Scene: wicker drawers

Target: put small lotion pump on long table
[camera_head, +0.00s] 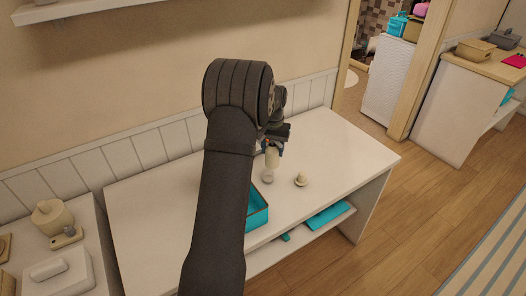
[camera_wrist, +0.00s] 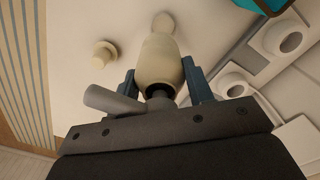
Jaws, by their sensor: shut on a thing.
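The small lotion pump (camera_head: 272,158) is a cream bottle with a grey pump head. My gripper (camera_head: 272,143) is shut on it, above the white long table (camera_head: 335,150). In the wrist view the lotion pump (camera_wrist: 161,65) sits between the two blue fingers of my gripper (camera_wrist: 165,85), its grey nozzle pointing left. A pale rounded object (camera_head: 267,176) shows just below the bottle; it also appears beyond the bottle in the wrist view (camera_wrist: 163,24). I cannot tell whether they touch. My arm hides part of the table.
A small cream knobbed item (camera_head: 301,180) stands on the table right of the bottle. A teal box (camera_head: 258,214) is at the front edge, partly behind my arm. The table's right end is clear. A white side unit (camera_head: 90,262) with cream containers stands at left.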

